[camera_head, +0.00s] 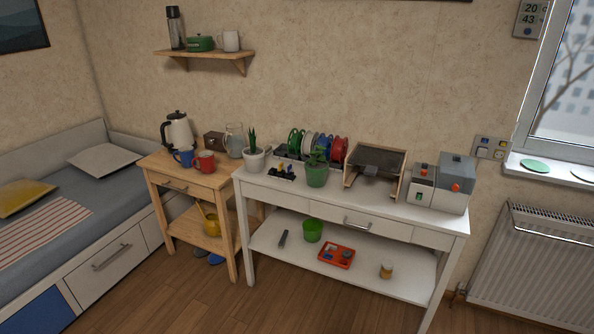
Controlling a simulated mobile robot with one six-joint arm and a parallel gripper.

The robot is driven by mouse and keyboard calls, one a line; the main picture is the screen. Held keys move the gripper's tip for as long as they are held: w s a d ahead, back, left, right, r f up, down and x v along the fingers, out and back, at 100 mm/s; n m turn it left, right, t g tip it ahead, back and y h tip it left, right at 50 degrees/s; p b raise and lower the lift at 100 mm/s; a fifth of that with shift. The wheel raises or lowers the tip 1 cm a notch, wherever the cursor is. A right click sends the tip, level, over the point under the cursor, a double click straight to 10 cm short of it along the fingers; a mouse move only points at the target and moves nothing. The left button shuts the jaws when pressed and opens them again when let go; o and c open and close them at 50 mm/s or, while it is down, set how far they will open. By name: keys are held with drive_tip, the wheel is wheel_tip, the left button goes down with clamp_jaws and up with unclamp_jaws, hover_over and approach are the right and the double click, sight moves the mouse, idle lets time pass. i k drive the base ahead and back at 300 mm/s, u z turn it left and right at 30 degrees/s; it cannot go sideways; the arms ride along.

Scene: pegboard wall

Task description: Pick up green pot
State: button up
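A muted green pot (316,177) with a leafy plant stands upright on the white table's top, left of the middle. A brighter green pot (312,231), which looks empty, stands on the table's lower shelf. A dark green lidded pot-like container (201,44) stands on the wooden wall shelf between a flask and a light mug. My gripper is not in view, so I cannot see whether it is open or shut.
The white table (430,230) also carries a white-potted plant (253,158), colored spools (318,145), an open wooden frame (375,168) and grey boxes (452,185). A red tray (336,256) lies on its lower shelf. Open wooden floor (290,310) lies in front.

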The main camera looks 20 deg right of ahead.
sight(317, 170)
drive_tip(key=u, duration=0.7)
drive_tip(key=i, duration=0.95)
drive_tip(key=u, duration=0.35)
